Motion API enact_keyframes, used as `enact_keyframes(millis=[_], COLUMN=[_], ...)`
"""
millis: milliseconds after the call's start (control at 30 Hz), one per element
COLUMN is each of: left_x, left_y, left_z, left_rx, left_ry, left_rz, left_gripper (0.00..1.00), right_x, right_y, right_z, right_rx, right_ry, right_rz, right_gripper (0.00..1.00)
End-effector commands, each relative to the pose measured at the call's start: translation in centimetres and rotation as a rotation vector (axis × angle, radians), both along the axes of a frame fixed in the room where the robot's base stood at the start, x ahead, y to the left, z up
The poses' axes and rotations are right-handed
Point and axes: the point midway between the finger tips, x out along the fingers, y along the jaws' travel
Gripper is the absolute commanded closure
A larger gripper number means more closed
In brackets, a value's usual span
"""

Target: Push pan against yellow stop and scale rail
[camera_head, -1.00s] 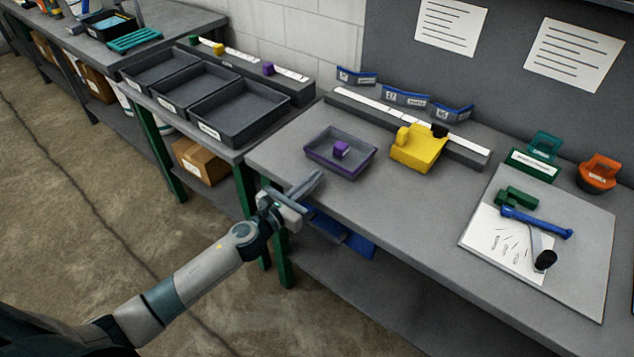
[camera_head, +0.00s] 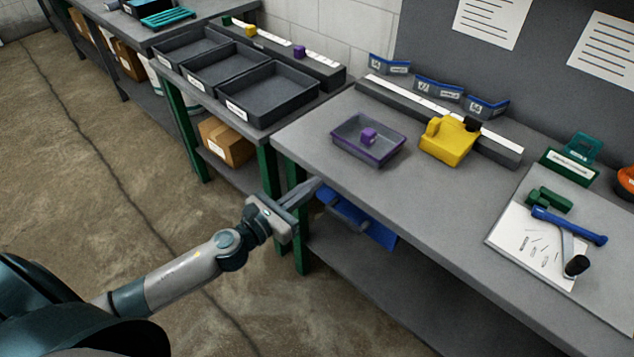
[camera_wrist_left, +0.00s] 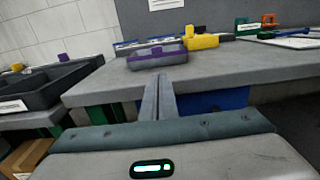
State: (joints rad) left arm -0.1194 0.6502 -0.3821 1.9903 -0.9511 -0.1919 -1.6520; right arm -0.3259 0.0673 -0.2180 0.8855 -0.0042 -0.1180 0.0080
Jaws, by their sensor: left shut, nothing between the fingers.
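The pan (camera_head: 349,146), a shallow grey tray with a purple rim, lies on the bench with a small purple block (camera_head: 368,135) in it. The yellow stop (camera_head: 447,142) sits to its right against the scale rail (camera_head: 498,149), a dark bar with a white strip along the back. The pan is apart from both. In the left wrist view the pan (camera_wrist_left: 150,62) is beyond my fingers. My left gripper (camera_head: 314,186) is shut and empty, near the bench's front left edge and short of the pan. My right gripper is not in view.
Several dark bins (camera_head: 268,109) stand on the neighbouring bench at left. Blue bin-like pieces (camera_head: 360,218) are below the bench front. A white board (camera_head: 530,250) with green and blue tools lies at right. The bench surface (camera_head: 400,195) in front of the pan is clear.

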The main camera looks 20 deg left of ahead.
Motion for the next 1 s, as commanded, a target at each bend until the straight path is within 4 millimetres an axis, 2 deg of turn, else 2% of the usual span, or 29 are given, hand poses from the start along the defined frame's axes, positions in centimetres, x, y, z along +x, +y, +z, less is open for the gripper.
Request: enact_keyframes(millis=[300,400,433,567,667,767,867,900,967,1000], left_x=[-0.2,-0.1,-0.1,0.0,0.1,-0.5,-2.2,-3.3,-5.6,-7.5], left_y=[0.0,0.1,0.1,0.7,1.6,2.7,3.8,4.1,4.3,4.2], left_z=[0.0,-0.2,-0.4,-2.7,-6.4,-12.0,-19.4,-22.7,-27.7,-31.1], left_rx=[0.001,-0.006,-0.012,-0.093,-0.228,-0.442,-0.726,-0.854,-1.062,-1.205], left_ry=[0.000,0.005,0.011,0.078,0.182,0.332,0.513,0.585,0.690,0.753], left_rz=[0.000,0.002,0.004,0.029,0.074,0.155,0.280,0.344,0.456,0.539], left_gripper=[1.00,1.00,1.00,1.00,1.00,1.00,1.00,1.00,1.00,1.00], right_x=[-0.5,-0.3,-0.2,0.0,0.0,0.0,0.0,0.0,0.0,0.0], right_y=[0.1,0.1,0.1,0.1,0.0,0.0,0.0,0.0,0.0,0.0], right_z=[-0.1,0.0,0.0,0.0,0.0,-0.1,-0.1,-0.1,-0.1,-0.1], right_rx=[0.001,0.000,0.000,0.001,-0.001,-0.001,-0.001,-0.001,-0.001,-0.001], right_ry=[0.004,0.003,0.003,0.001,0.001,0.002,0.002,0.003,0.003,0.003], right_rz=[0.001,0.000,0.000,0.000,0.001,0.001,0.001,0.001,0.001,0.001], right_gripper=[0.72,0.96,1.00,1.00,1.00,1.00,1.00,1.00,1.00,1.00])
